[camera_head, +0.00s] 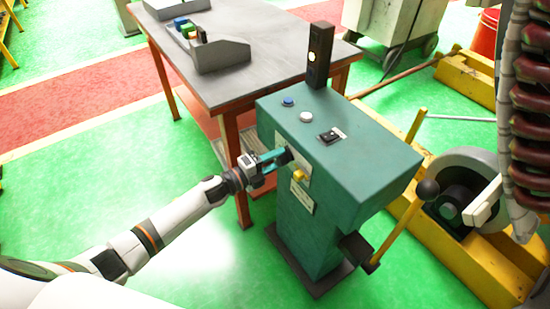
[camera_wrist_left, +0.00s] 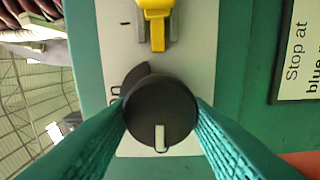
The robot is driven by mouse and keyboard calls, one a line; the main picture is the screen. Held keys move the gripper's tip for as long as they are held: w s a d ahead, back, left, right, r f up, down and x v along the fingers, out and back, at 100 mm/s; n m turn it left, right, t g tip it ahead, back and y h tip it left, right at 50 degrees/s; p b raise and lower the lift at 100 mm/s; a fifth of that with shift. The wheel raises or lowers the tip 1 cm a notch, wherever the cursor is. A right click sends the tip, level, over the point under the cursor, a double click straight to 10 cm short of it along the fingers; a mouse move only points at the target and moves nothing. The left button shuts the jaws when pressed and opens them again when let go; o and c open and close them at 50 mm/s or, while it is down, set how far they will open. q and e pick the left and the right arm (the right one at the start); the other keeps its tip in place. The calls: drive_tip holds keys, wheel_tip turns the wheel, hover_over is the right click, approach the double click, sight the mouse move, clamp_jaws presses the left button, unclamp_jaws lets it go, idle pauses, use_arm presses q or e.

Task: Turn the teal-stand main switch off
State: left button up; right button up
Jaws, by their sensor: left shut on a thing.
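The teal stand (camera_head: 335,165) stands in the middle of the head view. On its side facing my left arm is a pale plate with a black rotary switch knob (camera_wrist_left: 160,112). The knob's white mark points down in the left wrist view. The letters "on" show at the plate's left, partly hidden. A yellow part (camera_wrist_left: 157,22) is above the knob in that view; it also shows in the head view (camera_head: 299,175). My left gripper (camera_head: 283,158) has its teal fingers on both sides of the knob and is shut on it. My right gripper is out of view.
A grey-topped table (camera_head: 250,75) is behind. A yellow-based machine (camera_head: 465,250) and a black-knobbed lever (camera_head: 400,230) are at the right.

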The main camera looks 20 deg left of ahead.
use_arm(q)
drive_tip(key=shift+n, duration=0.3)
drive_tip(key=o, duration=1)
drive_tip(key=shift+c, duration=0.2)
drive_tip(key=shift+a, duration=0.1)
drive_tip(key=b+v, duration=0.1)
drive_tip(key=v, duration=1.1)
drive_tip(key=shift+f, duration=0.1)
